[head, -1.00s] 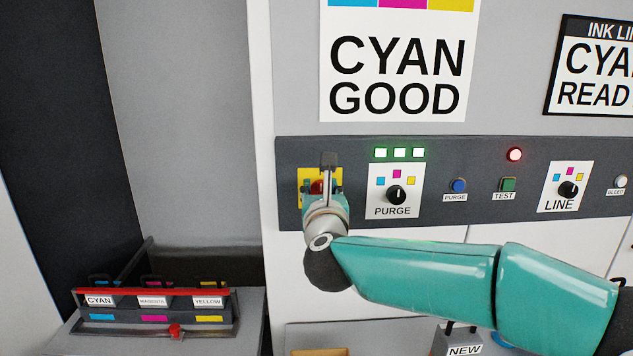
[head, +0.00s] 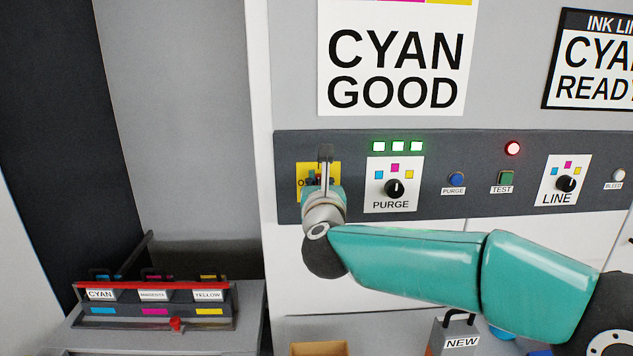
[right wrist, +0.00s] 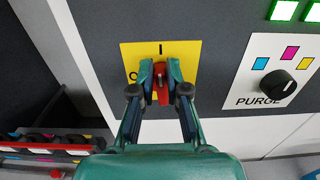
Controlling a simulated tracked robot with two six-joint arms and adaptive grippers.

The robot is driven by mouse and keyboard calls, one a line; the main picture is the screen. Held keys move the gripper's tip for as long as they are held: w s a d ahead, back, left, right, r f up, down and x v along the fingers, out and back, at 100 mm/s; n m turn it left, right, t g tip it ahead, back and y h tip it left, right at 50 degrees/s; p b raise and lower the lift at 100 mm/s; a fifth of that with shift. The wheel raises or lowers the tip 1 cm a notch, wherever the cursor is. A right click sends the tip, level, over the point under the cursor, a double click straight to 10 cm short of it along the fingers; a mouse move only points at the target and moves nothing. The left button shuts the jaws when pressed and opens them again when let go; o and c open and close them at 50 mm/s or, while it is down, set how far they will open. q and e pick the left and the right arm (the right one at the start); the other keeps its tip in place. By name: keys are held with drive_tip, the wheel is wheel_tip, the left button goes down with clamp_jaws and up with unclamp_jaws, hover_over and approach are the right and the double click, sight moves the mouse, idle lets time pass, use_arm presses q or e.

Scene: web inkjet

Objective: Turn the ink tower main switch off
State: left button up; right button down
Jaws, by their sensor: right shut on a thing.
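The ink tower main switch is a red handle (right wrist: 161,82) on a yellow plate (right wrist: 182,52) marked I at the top and O at the left. The plate also shows in the head view (head: 304,171), at the left end of the dark control panel. My right gripper (right wrist: 160,82) is shut on the red handle, which looks about upright in the right wrist view, toward the I mark. In the head view my right gripper (head: 324,182) covers most of the plate and the handle. My left gripper is in neither view.
The PURGE knob (head: 395,188) is close to the right of the switch, then the purge button (head: 456,180), TEST button (head: 502,182) and LINE knob (head: 566,184). A rack of ink cartridges (head: 155,316) stands at lower left. A red lamp (head: 513,148) is lit.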

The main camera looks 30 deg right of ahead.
drive_tip(key=n, duration=0.4)
drive_tip(key=w+a+f+n+b, duration=0.1)
drive_tip(key=n, duration=0.4)
drive_tip(key=a+n, duration=0.1)
drive_tip(key=n, duration=0.3)
drive_tip(key=shift+w+f+n+b, duration=0.15)
drive_tip(key=shift+n+b, duration=0.15)
drive_tip(key=shift+f+n+p, duration=0.2)
drive_tip(key=shift+f+n, duration=0.05)
drive_tip(key=shift+n, duration=0.85)
drive_tip(key=shift+f+n+p, duration=0.15)
drive_tip(key=shift+f+n, duration=0.05)
drive_tip(key=shift+n, duration=0.9)
drive_tip(key=c, duration=1.2)
unclamp_jaws()
drive_tip(key=shift+w+f, duration=0.2)
drive_tip(key=shift+s, duration=0.1)
